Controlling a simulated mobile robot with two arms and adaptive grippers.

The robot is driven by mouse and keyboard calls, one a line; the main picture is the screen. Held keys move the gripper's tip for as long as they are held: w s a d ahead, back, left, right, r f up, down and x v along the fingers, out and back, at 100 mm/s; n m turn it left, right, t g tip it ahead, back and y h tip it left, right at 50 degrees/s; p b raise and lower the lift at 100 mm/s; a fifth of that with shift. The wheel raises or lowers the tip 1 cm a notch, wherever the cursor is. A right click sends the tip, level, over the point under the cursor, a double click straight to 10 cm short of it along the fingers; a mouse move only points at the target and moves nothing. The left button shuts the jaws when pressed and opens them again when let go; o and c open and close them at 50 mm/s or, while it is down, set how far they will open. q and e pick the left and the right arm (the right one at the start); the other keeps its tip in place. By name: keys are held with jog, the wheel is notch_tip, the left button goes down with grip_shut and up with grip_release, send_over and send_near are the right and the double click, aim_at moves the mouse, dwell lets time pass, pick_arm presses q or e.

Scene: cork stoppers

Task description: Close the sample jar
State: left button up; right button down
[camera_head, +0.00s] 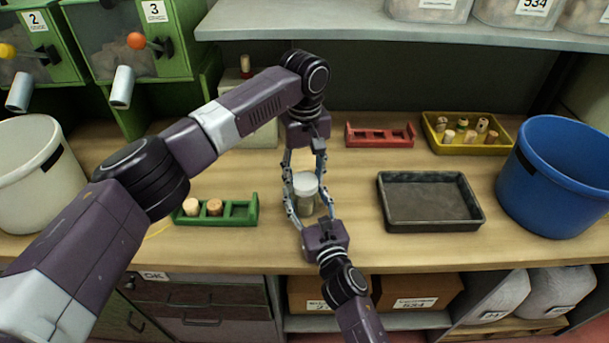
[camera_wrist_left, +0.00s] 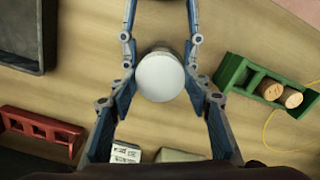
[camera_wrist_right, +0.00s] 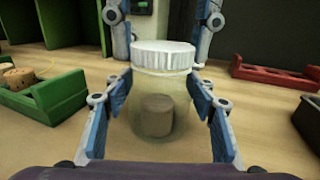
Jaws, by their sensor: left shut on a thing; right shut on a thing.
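The sample jar (camera_head: 306,202) stands upright on the bench, clear, with a brown cork (camera_wrist_right: 157,115) inside. A white ribbed lid (camera_wrist_right: 163,55) sits on its mouth; how tightly cannot be told. My left gripper (camera_head: 305,176) reaches from behind and above, shut on the lid, one finger on each side. The lid also shows from above in the left wrist view (camera_wrist_left: 160,77). My right gripper (camera_head: 307,196) comes from the front, shut on the jar's body below the lid.
A green rack (camera_head: 240,212) with two corks is left of the jar. A dark tray (camera_head: 430,226), red rack (camera_head: 380,142), yellow tray (camera_head: 440,147) with several corks and blue bin (camera_head: 552,175) are to the right. A shelf (camera_head: 400,40) overhangs the back.

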pick_arm(q)
jog(key=m, duration=0.3)
jog(key=shift+m, duration=0.4)
jog(key=m, duration=1.4)
jog(key=o, duration=1.4)
jog(key=shift+c, duration=0.2)
notch_tip(320, 180, up, 12)
